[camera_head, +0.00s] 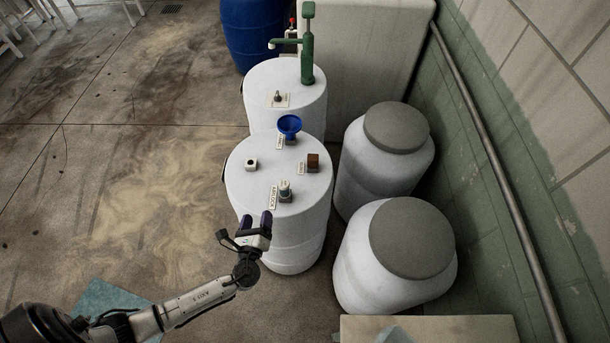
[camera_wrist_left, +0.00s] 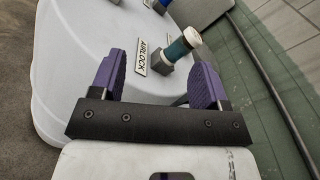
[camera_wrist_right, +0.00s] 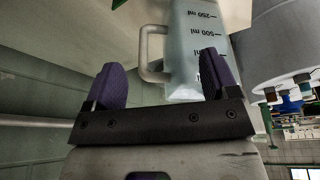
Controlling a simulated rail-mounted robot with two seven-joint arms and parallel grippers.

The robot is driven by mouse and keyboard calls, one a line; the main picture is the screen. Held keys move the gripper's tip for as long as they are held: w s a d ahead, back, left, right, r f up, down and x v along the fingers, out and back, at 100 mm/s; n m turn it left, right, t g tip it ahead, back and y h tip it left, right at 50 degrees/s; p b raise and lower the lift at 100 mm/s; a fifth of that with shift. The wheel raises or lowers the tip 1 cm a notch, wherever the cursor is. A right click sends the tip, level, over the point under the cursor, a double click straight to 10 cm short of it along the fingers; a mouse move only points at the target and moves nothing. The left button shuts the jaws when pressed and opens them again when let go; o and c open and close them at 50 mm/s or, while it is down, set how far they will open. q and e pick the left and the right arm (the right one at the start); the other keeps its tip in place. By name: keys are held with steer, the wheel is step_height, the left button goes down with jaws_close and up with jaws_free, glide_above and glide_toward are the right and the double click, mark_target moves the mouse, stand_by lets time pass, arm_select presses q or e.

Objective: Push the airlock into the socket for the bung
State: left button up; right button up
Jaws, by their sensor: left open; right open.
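The airlock (camera_head: 285,187), a small teal and white cylinder, stands in a grey holder on the white drum's lid (camera_head: 240,185), beside a tag reading AIRLOCK (camera_head: 273,198). In the left wrist view the airlock (camera_wrist_left: 181,47) shows beyond the fingers. My left gripper (camera_head: 256,221) is open and empty at the drum's near edge, short of the airlock. A small white block with a dark hole (camera_head: 251,164) sits at the lid's left; I cannot tell whether it is the bung's socket. My right gripper (camera_wrist_right: 162,80) is open, with a graduated jug (camera_wrist_right: 192,48) beyond its fingers.
A blue funnel (camera_head: 289,124) and a brown block (camera_head: 313,161) also stand on the lid. Behind is another white drum with a green pump (camera_head: 307,55). Two grey-lidded drums (camera_head: 397,127) (camera_head: 411,238) stand at the right, near the wall. Floor at the left is mostly clear.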

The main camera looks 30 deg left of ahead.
mark_target(282, 190)
arm_select(q)
steer(key=w+m+h, duration=0.1)
steer(key=w+m, duration=0.2)
steer(key=w+m+t+h, duration=0.1)
steer(key=w+m, duration=0.1)
steer(key=w, duration=0.1)
steer(key=w+d+m+h, duration=0.1)
steer(key=w+m, duration=0.2)
steer(key=shift+r+m+t, duration=0.1)
steer(key=shift+m+t, duration=0.2)
steer(key=shift+t, duration=0.1)
steer(key=x, duration=0.4)
steer(key=shift+w+p, duration=0.4)
steer(key=shift+w, duration=0.3)
arm_select(e)
steer(key=shift+s+d+r, duration=0.25)
steer(key=shift+d+r, duration=0.05)
arm_select(q)
steer(key=shift+c, duration=0.3)
steer(key=c, duration=1)
steer(key=shift+o, duration=0.2)
arm_select(e)
steer(key=shift+a, duration=0.15)
